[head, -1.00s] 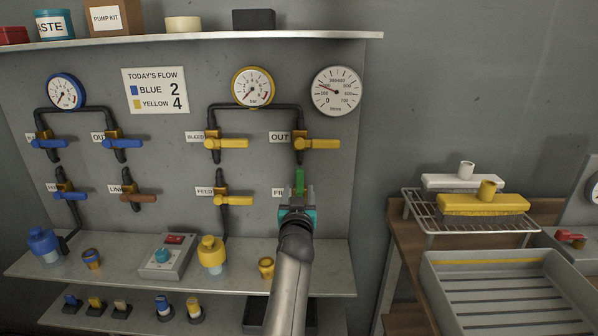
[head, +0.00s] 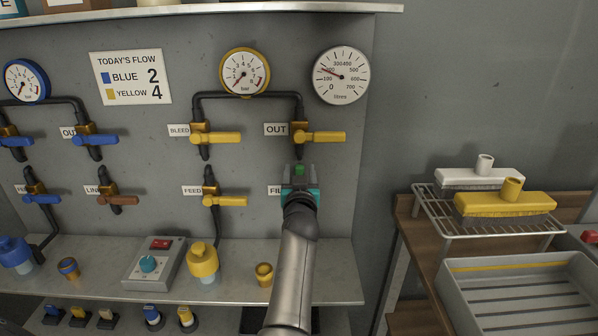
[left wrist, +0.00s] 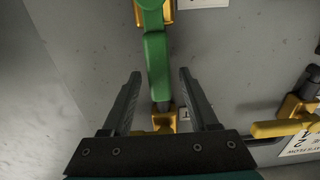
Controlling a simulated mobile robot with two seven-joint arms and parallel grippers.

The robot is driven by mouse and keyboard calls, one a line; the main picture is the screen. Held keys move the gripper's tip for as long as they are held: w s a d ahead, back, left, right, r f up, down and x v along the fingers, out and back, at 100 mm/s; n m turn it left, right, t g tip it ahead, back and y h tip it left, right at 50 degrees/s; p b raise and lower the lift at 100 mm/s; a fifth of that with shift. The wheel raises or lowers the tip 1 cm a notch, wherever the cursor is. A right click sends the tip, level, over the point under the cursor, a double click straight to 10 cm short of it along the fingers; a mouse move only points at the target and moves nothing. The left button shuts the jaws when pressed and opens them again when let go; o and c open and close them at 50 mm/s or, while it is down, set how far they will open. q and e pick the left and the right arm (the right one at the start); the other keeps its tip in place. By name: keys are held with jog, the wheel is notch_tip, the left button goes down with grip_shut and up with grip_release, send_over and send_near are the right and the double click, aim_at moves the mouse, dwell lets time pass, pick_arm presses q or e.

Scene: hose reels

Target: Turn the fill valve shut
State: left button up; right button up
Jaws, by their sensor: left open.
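The fill valve's green handle (head: 299,169) shows just above my left gripper (head: 300,183) in the head view. The "FI..." label (head: 274,190) beside it is partly covered, and the valve body is hidden behind my gripper. In the left wrist view the green handle (left wrist: 155,62) runs lengthwise between the two spread fingers of my left gripper (left wrist: 160,88), with gaps on both sides. The gripper is open and holds nothing. The round litres dial (head: 341,75) has its needle toward the upper left. My right gripper is out of view.
The yellow OUT valve (head: 326,137) is close above my gripper, and the yellow FEED valve (head: 231,201) is to its left. A shelf (head: 340,290) with bottles runs below. A bench at right holds a rack with brushes (head: 505,204) and a grey tray (head: 520,265).

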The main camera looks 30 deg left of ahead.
pick_arm(q)
jog(key=shift+c, duration=0.2)
grip_shut()
dwell(1.1)
